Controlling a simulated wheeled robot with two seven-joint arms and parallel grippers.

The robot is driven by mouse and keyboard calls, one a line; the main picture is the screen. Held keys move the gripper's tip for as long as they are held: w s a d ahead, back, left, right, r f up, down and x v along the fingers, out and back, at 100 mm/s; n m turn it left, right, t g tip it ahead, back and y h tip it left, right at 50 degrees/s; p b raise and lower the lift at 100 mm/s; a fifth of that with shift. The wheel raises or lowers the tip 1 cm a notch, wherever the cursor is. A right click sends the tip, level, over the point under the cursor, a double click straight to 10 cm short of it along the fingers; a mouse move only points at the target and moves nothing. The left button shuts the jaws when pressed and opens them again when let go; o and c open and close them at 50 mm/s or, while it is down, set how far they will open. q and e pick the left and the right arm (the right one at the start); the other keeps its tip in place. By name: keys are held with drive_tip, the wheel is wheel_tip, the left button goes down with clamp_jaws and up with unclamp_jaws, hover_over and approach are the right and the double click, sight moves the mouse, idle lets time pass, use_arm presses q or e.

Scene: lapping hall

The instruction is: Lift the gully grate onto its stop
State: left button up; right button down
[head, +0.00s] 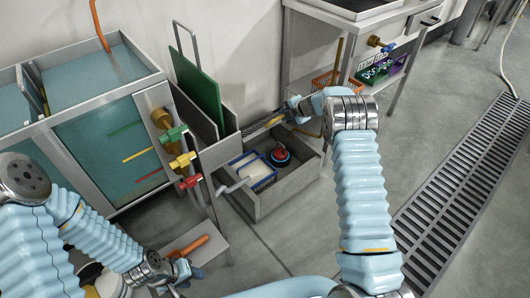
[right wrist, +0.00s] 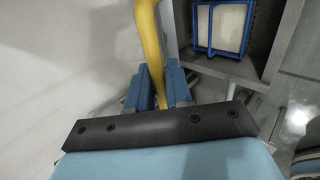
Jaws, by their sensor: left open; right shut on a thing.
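A dark slatted piece, which looks like the gully grate (head: 262,125), shows as a narrow strip at the back edge of a grey open box (head: 262,207). My right gripper (head: 287,110) is at its right end. In the right wrist view my right gripper (right wrist: 160,92) is shut on a yellow bar (right wrist: 150,45); whether the bar belongs to the grate I cannot tell. Inside the box are a blue-framed basket (head: 257,172) with a pale block and a red and blue round part (head: 280,154). My left gripper (head: 178,272) is open and empty at the lower left.
An orange-handled tool (head: 188,249) lies on a low shelf near my left gripper. A steel tank (head: 105,140) with coloured valves stands left; a green board (head: 197,92) rises behind the box. A long floor grating (head: 465,185) runs along the right, with clear floor beside it.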

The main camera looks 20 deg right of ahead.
drive_tip(key=shift+w+r, duration=0.1)
drive_tip(key=shift+w+a+r, duration=0.3)
drive_tip(key=shift+w+r, duration=0.3)
drive_tip(key=shift+w+a+r, duration=0.25)
drive_tip(key=shift+w+r, duration=0.4)
drive_tip(key=shift+w+a+r, duration=0.3)
drive_tip(key=shift+w+r, duration=0.3)
drive_tip(key=shift+w, duration=0.1)
drive_tip(key=w+r, duration=0.1)
drive_tip(key=w+a+r, duration=0.1)
drive_tip(key=w+r, duration=0.1)
drive_tip(key=w, duration=0.1)
drive_tip(key=shift+a+r, duration=0.1)
drive_tip(key=shift+a, duration=0.2)
